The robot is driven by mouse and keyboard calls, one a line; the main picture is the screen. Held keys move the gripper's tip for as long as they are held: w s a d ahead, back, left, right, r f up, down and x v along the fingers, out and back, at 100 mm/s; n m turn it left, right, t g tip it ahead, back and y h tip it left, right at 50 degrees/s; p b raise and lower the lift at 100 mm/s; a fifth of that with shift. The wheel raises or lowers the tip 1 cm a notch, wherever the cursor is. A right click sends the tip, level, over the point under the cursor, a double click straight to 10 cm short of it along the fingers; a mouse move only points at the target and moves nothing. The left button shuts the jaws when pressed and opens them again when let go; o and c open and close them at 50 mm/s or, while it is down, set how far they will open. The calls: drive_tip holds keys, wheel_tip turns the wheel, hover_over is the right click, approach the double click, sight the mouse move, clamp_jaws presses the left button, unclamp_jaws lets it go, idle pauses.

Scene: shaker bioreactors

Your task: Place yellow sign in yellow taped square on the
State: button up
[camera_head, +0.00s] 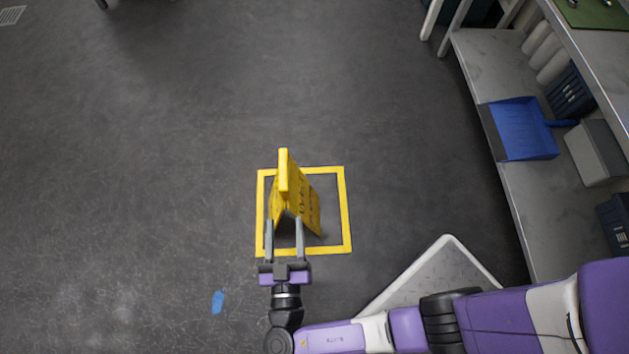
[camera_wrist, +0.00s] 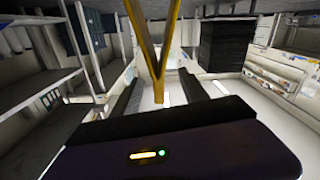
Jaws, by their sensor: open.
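The yellow sign (camera_head: 292,195) stands like a tent on the floor inside the yellow taped square (camera_head: 348,215) in the head view. Its top edge points up toward the camera and dark lettering shows on its right face. My gripper (camera_head: 284,222) is at the near side of the sign, with its two fingers spread apart and reaching over the front tape line. The fingertips are close to the sign's near end; I cannot tell whether they touch it. In the wrist view the sign shows as a yellow V shape (camera_wrist: 155,50) between and beyond the dark fingers.
A metal shelf (camera_head: 510,205) along the right holds a blue dustpan (camera_head: 522,130) and a grey bin (camera_head: 597,152). A blue tape mark (camera_head: 218,301) lies on the floor at lower left. The floor to the left and beyond the square is clear.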

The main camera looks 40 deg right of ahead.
drive_tip(key=s+d+f+n+g+y, duration=0.3)
drive_tip(key=s+d+f+g, duration=0.25)
drive_tip(key=d+f, duration=0.3)
drive_tip(key=s+d+f+n+g+y, duration=0.15)
drive_tip(key=s+f+y, duration=0.25)
drive_tip(key=s, duration=0.5)
drive_tip(key=s+r+t+y, duration=0.1)
drive_tip(key=r+t, duration=0.2)
drive_tip(key=r, duration=1.4)
drive_tip(key=s+d+r+t+y, duration=0.1)
drive_tip(key=r+t, duration=0.3)
drive_tip(key=r, duration=1.4)
drive_tip(key=shift+s+d+r+n+y, duration=0.3)
drive_tip(key=shift+s+y, duration=0.2)
drive_tip(key=shift+y, duration=0.3)
